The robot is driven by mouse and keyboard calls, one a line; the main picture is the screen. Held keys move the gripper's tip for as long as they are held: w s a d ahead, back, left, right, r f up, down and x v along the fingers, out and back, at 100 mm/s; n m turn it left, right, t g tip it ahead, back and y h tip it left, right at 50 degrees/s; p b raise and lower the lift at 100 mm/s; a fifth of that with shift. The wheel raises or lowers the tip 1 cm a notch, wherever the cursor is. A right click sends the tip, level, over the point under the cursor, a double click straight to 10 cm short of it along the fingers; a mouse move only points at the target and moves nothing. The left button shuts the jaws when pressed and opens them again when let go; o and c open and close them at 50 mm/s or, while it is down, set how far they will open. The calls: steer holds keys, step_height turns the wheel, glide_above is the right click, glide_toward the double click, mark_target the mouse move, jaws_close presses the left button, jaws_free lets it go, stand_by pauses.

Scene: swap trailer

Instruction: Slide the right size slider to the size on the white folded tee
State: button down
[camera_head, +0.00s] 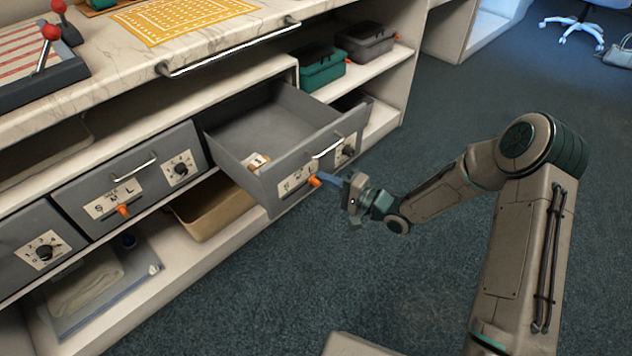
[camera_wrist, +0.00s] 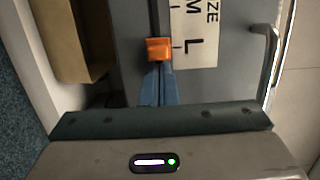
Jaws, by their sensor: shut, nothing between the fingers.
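The right size slider has an orange knob (camera_head: 314,181) on the front of the pulled-out drawer (camera_head: 237,184). In the wrist view the knob (camera_wrist: 158,49) sits level with the L on its white size label (camera_wrist: 195,35). My gripper (camera_head: 326,180) is shut and empty, its blue fingertips (camera_wrist: 158,70) right at the knob, seemingly touching it. A pale folded cloth (camera_head: 85,280), possibly the white tee, lies in a clear bag on the lower left shelf. No size on it is readable.
A closed drawer (camera_head: 75,205) at left has its own orange slider knob (camera_head: 123,210) and a dial (camera_head: 181,169). The open drawer holds a small tan and white item (camera_head: 257,161). A tan bin (camera_head: 210,208) stands below.

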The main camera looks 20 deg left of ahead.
mark_target(300, 187)
steer(key=shift+s+a+p, duration=0.1)
steer(key=shift+s+a, duration=0.4)
steer(key=shift+s, duration=0.65)
steer(key=shift+s+a+p, duration=0.1)
steer(key=shift+s+a, duration=0.35)
steer(key=shift+s, duration=0.7)
steer(key=shift+s+a+p, duration=0.1)
steer(key=shift+s+a, duration=0.4)
steer(key=shift+s, duration=0.65)
steer(key=shift+w+d, duration=0.4)
steer(key=shift+w, duration=0.35)
steer(key=s+d+p, duration=0.1)
steer(key=s+d, duration=0.2)
steer(key=d, duration=0.6)
steer(key=shift+s+p, duration=0.35)
steer(key=shift+s, duration=0.05)
